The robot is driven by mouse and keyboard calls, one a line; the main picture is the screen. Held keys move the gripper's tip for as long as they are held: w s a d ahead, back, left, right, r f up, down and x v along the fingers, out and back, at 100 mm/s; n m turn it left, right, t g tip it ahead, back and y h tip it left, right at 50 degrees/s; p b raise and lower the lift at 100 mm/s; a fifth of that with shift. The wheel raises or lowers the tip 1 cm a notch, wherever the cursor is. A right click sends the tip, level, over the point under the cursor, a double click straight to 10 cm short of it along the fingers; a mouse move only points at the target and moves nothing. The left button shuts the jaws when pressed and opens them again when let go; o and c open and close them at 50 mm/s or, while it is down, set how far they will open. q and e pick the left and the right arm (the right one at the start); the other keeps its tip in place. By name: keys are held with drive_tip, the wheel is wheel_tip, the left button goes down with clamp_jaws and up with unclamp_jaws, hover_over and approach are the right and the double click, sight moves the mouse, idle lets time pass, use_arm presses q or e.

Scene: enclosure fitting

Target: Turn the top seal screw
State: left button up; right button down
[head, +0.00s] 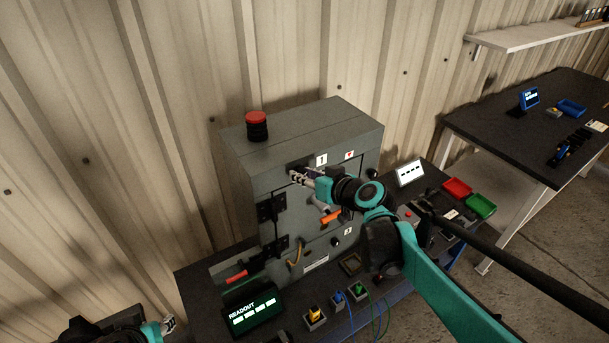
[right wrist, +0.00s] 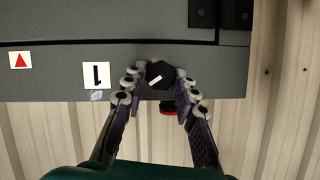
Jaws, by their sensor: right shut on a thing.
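The top seal screw (right wrist: 160,76) is a dark knob with a white mark, on the front of the grey enclosure (head: 330,125) near the label "1" (head: 321,160). My right gripper (right wrist: 161,92) has its fingers on both sides of the knob and is shut on it. In the head view my right gripper (head: 296,175) reaches the upper front of the enclosure and hides most of the knob. The white mark lies slanted in the right wrist view. My left gripper (head: 168,325) is at the bottom left edge, apart from the enclosure; its jaws are too small to judge.
A red-topped black beacon (head: 257,126) stands on the enclosure. A readout screen (head: 252,312), cabled connectors and red (head: 457,188) and green (head: 480,206) trays are on the dark bench. Another table (head: 520,120) stands at the right.

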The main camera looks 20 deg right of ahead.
drive_tip(key=m+y+b, duration=0.1)
drive_tip(key=m, duration=0.1)
drive_tip(key=m+y+b, duration=0.1)
drive_tip(key=m+y, duration=0.1)
drive_tip(key=m, duration=0.1)
drive_tip(key=m+y+b, duration=0.1)
drive_tip(key=m, duration=0.1)
drive_tip(key=shift+d+f+t, duration=0.25)
drive_tip(key=shift+d+t, duration=0.05)
drive_tip(key=shift+t, duration=0.1)
drive_tip(key=shift+m+y, duration=0.3)
drive_tip(key=shift+y, duration=0.1)
idle(0.3)
drive_tip(key=c, duration=1.2)
unclamp_jaws()
